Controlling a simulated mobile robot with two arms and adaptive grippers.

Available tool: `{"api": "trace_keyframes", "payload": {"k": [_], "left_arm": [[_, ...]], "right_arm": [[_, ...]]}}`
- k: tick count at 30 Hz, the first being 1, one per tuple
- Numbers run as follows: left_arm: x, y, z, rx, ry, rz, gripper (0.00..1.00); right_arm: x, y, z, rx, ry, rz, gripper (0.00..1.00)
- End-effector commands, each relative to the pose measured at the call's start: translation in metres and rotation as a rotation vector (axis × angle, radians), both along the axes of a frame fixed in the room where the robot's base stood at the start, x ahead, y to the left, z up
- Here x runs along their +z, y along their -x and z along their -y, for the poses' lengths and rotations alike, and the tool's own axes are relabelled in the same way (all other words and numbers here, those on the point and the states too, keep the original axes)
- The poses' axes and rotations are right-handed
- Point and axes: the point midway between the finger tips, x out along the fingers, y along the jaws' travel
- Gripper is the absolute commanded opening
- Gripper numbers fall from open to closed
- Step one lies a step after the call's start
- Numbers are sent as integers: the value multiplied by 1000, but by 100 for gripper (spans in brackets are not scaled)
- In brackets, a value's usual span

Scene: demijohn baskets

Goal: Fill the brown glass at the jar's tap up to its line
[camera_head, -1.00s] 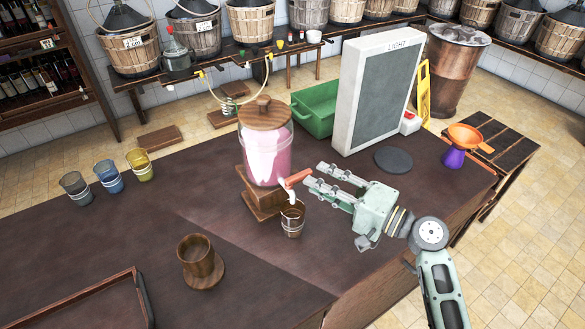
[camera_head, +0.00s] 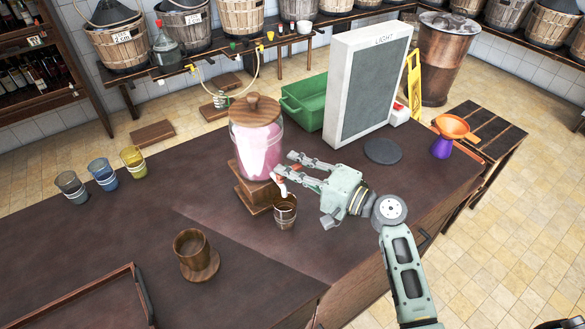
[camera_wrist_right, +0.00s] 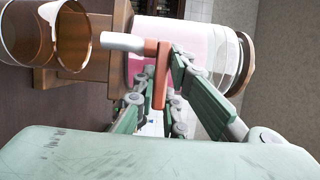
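The glass jar (camera_head: 256,150) with a wooden lid holds pink liquid and stands on a wooden block. Its white tap with a red handle points over the brown glass (camera_head: 285,212), which stands upright on the table below the spout. In the right wrist view the brown glass (camera_wrist_right: 45,35) has a pale line; I see no clear liquid in it. My right gripper (camera_head: 281,165) is at the tap, fingers apart. In the wrist view the red handle (camera_wrist_right: 160,75) lies at or between the fingers; contact is unclear. My left gripper is not in view.
A brown cup (camera_head: 190,248) stands on a round wooden coaster. Grey, blue and yellow glasses (camera_head: 133,160) stand at the left. An empty-looking tray (camera_head: 80,295) lies front left.

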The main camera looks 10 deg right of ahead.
Motion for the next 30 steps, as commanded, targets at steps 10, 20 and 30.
{"api": "trace_keyframes", "payload": {"k": [10,20,30], "left_arm": [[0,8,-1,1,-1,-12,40],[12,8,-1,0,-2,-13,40],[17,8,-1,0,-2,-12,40]], "right_arm": [[-2,1,0,-4,4,-2,0],[-1,10,1,-219,4,-5,0],[-3,13,2,-329,6,-3,0]]}}
